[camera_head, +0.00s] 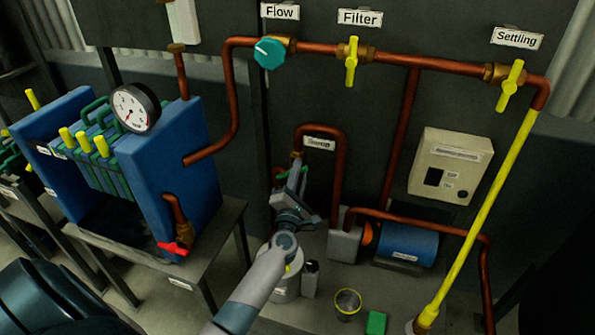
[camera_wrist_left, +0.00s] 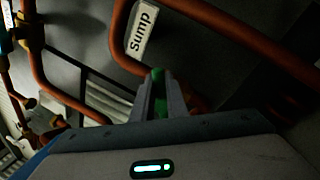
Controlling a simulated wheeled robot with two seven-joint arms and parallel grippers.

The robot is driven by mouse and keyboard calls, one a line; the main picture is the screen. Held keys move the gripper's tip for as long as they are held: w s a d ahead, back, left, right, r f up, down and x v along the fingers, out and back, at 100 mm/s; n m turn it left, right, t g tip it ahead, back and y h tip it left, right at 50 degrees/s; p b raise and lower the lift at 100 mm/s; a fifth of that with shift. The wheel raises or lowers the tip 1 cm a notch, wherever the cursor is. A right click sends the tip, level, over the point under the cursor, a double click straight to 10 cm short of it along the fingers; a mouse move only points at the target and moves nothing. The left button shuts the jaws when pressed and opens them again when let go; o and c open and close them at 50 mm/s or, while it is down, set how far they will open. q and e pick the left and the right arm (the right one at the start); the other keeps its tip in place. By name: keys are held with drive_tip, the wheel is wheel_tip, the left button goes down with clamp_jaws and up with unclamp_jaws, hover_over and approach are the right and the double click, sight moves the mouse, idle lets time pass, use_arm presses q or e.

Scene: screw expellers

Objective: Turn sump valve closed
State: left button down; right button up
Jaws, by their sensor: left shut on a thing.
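The sump valve's green handle (camera_wrist_left: 157,76) shows in the left wrist view between my left gripper's fingers (camera_wrist_left: 158,98), which are shut on it. In the head view, my left gripper (camera_head: 294,190) is at the sump pipe, and a little of the green handle (camera_head: 303,174) shows beside it. The gripper and arm hide most of the valve, so its exact angle cannot be told. The white "Sump" label (camera_head: 319,143) is on the dark panel just right of the valve; it also shows in the wrist view (camera_wrist_left: 141,31). My right gripper is not in view.
Copper pipe (camera_head: 340,165) loops close to the right of my gripper. A blue motor (camera_head: 408,243) and grey control box (camera_head: 450,170) stand further right. A blue press (camera_head: 195,150) with a gauge (camera_head: 136,107) is left. A bucket (camera_head: 347,303) and green block (camera_head: 376,322) are low.

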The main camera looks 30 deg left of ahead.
use_arm(q)
drive_tip(key=shift+d+f+m+h, duration=0.1)
drive_tip(key=shift+f+m+h, duration=0.25)
drive_tip(key=shift+m, duration=0.35)
drive_tip(key=shift+m+t, duration=0.3)
drive_tip(key=shift+m, duration=0.2)
drive_tip(key=m, duration=0.1)
drive_tip(key=m+h, duration=0.1)
drive_tip(key=m, duration=0.1)
drive_tip(key=shift+d+f+t+b, duration=0.15)
drive_tip(key=shift+f+t+b, duration=0.1)
drive_tip(key=shift+t+b, duration=0.05)
drive_tip(key=shift+f+m+h, duration=0.25)
drive_tip(key=shift+m+h, duration=0.4)
drive_tip(key=shift+m, duration=0.95)
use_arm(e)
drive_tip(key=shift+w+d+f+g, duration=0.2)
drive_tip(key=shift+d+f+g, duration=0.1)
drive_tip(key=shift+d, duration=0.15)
use_arm(q)
drive_tip(key=c, duration=1.7)
unclamp_jaws()
drive_tip(key=shift+c, duration=0.2)
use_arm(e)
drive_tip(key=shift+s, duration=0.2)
